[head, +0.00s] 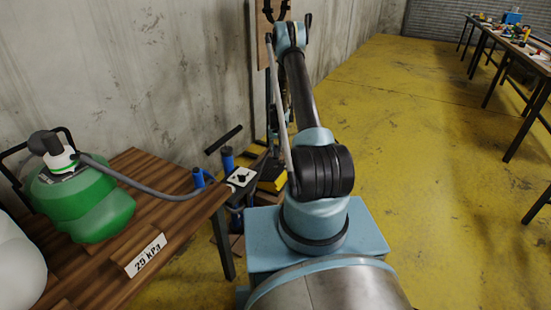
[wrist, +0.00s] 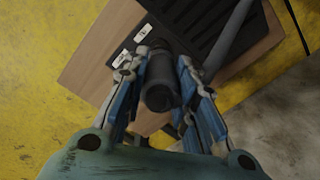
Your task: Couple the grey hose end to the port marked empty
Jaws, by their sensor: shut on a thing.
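My gripper (wrist: 165,105) is shut on a dark grey cylindrical piece (wrist: 160,80), which looks like the grey hose end. The piece sits between the two blue-padded fingers, end toward the camera. Beyond it, in the wrist view, is a black ribbed unit (wrist: 190,15) on a wooden board (wrist: 85,65). Two small white labels (wrist: 132,45) sit at its left edge, beside the held piece; I cannot read them or tell which marks empty. Whether the piece touches a port is hidden. In the head view my arm hides most of the gripper.
A wooden table (head: 150,180) at the left bears a green canister (head: 85,205) with a grey hose (head: 135,183) and a "25 kPa" plate (head: 146,256). A yellow-and-black item (head: 272,178) stands by the wall.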

